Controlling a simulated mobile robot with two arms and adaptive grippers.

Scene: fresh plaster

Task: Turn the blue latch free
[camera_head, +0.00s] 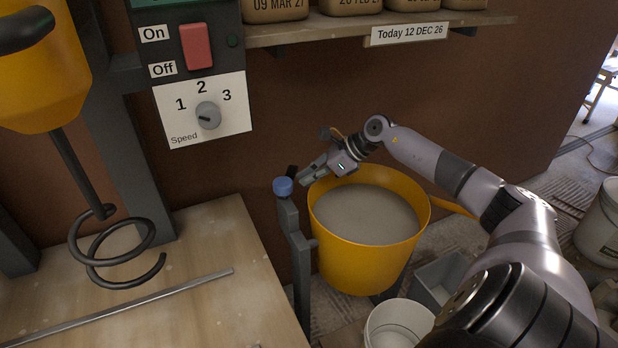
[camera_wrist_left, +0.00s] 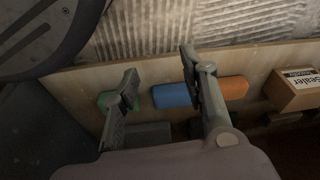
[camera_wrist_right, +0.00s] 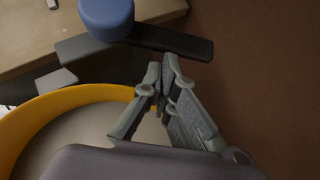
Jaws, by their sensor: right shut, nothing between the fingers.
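The blue latch is a round blue knob (camera_head: 283,187) on top of a grey post (camera_head: 291,226), left of the yellow bucket (camera_head: 368,262). A short dark lever (camera_wrist_right: 172,42) sticks out from under the blue knob (camera_wrist_right: 106,18) in the right wrist view. My right gripper (camera_head: 303,178) is shut and empty, just right of the knob above the bucket's rim. In the right wrist view its tips (camera_wrist_right: 161,74) are close to the lever; I cannot tell if they touch. My left gripper (camera_wrist_left: 158,66) shows only in its wrist view, open, above a board with coloured blocks.
The yellow bucket holds grey plaster. A mixer with a spiral whisk (camera_head: 118,250) hangs at left over a wooden bench (camera_head: 200,300). A switch panel (camera_head: 204,108) and a shelf (camera_head: 345,32) are behind. A white bucket (camera_head: 398,325) and a grey tub (camera_head: 440,278) stand below.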

